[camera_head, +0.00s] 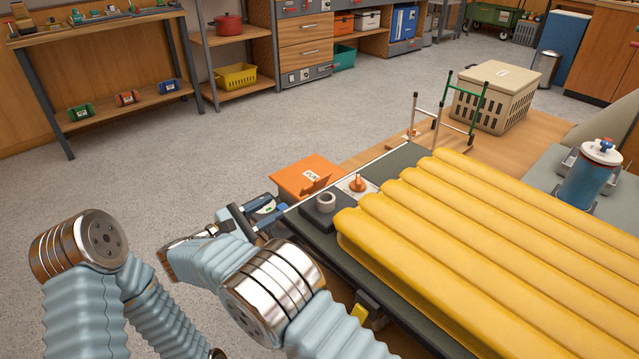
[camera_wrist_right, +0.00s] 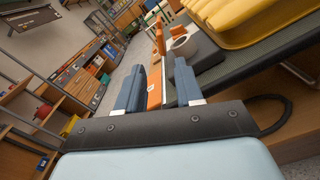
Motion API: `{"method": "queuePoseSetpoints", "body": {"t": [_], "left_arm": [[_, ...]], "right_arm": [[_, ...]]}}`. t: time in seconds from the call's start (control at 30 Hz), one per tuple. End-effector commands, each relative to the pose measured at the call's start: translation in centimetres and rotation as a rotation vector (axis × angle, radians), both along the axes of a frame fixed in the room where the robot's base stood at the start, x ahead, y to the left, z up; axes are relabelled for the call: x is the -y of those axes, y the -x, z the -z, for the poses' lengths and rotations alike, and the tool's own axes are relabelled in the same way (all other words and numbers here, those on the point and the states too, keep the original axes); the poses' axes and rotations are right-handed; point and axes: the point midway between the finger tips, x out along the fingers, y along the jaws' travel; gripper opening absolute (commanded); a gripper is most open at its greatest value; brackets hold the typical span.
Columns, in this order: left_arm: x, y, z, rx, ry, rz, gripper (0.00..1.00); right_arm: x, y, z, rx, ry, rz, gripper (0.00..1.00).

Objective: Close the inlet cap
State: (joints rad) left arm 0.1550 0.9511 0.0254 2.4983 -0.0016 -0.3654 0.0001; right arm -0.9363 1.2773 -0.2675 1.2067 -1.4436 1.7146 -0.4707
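A yellow ribbed air mattress (camera_head: 480,215) lies on a dark board (camera_head: 400,160). At its near left corner a grey round collar (camera_head: 325,202) stands on a dark block; it also shows in the right wrist view (camera_wrist_right: 181,43). An orange knob (camera_head: 357,184) sits on a pale plate just beyond it. I cannot tell which part is the inlet cap. My right gripper (camera_head: 256,219) is left of the collar, apart from it; its two fingers are spread and empty in the wrist view (camera_wrist_right: 160,70). My left gripper is not in view.
An orange labelled box (camera_head: 308,176) stands close beside the board's left edge. A metal frame with a green post (camera_head: 479,108), a cream crate (camera_head: 495,98) and a blue canister (camera_head: 588,180) stand farther right. The floor at left is clear up to the shelves.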

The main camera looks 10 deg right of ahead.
Motion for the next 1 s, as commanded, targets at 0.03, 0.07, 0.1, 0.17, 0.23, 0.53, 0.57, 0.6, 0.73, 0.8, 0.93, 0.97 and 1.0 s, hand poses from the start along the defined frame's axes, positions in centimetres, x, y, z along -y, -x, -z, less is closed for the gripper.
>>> {"method": "queuePoseSetpoints", "body": {"t": [0.03, 0.07, 0.1, 0.17, 0.23, 0.53, 0.57, 0.6, 0.73, 0.8, 0.93, 0.97, 1.0], "left_arm": [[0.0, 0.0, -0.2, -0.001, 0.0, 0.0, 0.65], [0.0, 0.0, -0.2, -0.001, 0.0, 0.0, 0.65], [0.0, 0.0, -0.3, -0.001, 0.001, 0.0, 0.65], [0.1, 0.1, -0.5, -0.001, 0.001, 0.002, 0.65], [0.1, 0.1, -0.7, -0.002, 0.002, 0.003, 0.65], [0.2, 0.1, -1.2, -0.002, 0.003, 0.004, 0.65], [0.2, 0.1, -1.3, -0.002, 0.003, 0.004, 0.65], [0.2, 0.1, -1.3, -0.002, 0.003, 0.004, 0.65], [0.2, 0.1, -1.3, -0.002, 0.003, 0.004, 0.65], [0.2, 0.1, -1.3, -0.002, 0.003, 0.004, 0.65], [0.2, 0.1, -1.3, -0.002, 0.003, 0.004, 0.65], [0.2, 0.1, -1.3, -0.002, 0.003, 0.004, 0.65], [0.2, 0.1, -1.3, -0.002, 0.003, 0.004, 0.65]], "right_arm": [[0.8, -0.5, -0.1, -0.001, 0.0, 0.004, 0.36], [1.3, -0.8, -0.1, -0.003, -0.001, 0.005, 0.36], [2.0, -1.3, 0.0, -0.004, -0.002, 0.005, 0.36], [3.1, -2.1, -0.1, -0.005, 0.0, 0.005, 0.36], [4.5, -3.1, -0.1, -0.005, -0.002, 0.005, 0.36], [9.2, -6.6, 0.1, -0.006, -0.003, 0.004, 0.36], [9.5, -6.8, 0.1, -0.005, -0.002, 0.003, 0.36], [9.8, -7.0, 0.0, -0.005, -0.002, 0.002, 0.36], [10.4, -7.5, 0.1, -0.006, -0.003, 0.002, 0.36], [10.5, -7.5, 0.1, -0.006, -0.003, 0.002, 0.36], [10.5, -7.5, 0.1, -0.005, -0.002, 0.001, 0.36], [10.5, -7.5, 0.1, -0.005, -0.002, 0.001, 0.36], [10.5, -7.5, 0.1, -0.005, -0.002, 0.001, 0.36]]}}
